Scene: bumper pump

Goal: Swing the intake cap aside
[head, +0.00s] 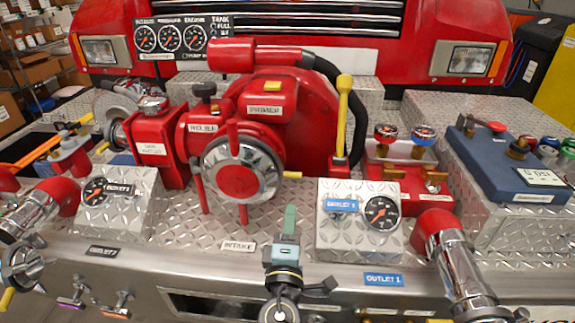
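The intake cap (238,181) is a round chrome cap with a red centre on the front of the red pump, above the INTAKE label (238,246). It sits face-on over the intake. Red bars stick out above and below it, and one stands at its left. My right gripper (290,216) seems to be the slim green part on a pale blue block at the bottom middle. It points up, below and right of the cap, apart from it in the picture. Its fingers overlap, so their opening is unclear. I cannot see my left gripper.
A gauge box marked OUTLET 1 (345,246) stands right of my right gripper; a similar box (122,224) stands at left. Chrome outlet pipes (460,268) flank the bumper. A yellow-handled lever (343,112) rises right of the pump. Bare tread plate surrounds the INTAKE label.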

